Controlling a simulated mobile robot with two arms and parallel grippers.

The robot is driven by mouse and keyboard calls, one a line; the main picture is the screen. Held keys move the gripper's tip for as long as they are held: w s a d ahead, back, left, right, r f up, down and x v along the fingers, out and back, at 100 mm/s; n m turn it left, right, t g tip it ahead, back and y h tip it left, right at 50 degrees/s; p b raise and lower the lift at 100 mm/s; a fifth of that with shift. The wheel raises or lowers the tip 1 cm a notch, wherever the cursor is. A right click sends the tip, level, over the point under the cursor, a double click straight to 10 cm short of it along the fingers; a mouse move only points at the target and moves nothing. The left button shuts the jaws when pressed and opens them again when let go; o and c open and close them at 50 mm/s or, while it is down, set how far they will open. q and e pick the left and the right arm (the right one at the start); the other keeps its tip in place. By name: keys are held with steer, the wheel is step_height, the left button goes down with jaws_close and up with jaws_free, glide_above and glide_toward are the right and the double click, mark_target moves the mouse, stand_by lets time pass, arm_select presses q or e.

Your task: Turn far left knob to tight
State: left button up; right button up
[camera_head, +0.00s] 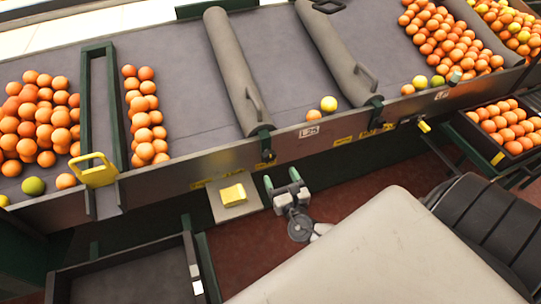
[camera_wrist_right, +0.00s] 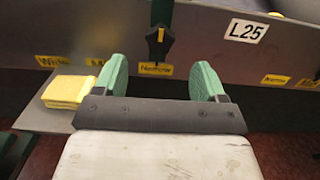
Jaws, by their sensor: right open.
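A black knob (camera_head: 267,155) with an orange mark sits on the conveyor's front panel, below the end of a grey roller bar. It is the leftmost knob I can make out. In the right wrist view the knob (camera_wrist_right: 158,42) stands upright above a yellow "Narrow" label (camera_wrist_right: 157,70), with "Wide" (camera_wrist_right: 53,62) to the left; no label reads "tight". My right gripper (camera_head: 282,180) is open and empty, just below and in front of the knob. Its green fingers (camera_wrist_right: 163,78) straddle the knob's line without touching it. My left gripper is out of view.
A yellow block (camera_head: 233,194) sits on a small plate left of my right gripper. Oranges (camera_head: 40,118) lie on the conveyor (camera_head: 180,90). A yellow handle (camera_head: 94,170) hangs at the left. An orange-filled crate (camera_head: 470,122) stands at the right.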

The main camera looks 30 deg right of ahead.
mark_target(271, 158)
steer(key=x, duration=0.8)
steer(key=shift+w+d, duration=0.1)
steer(key=shift+w, duration=0.2)
steer(key=shift+f, duration=0.1)
steer(key=c, duration=0.9)
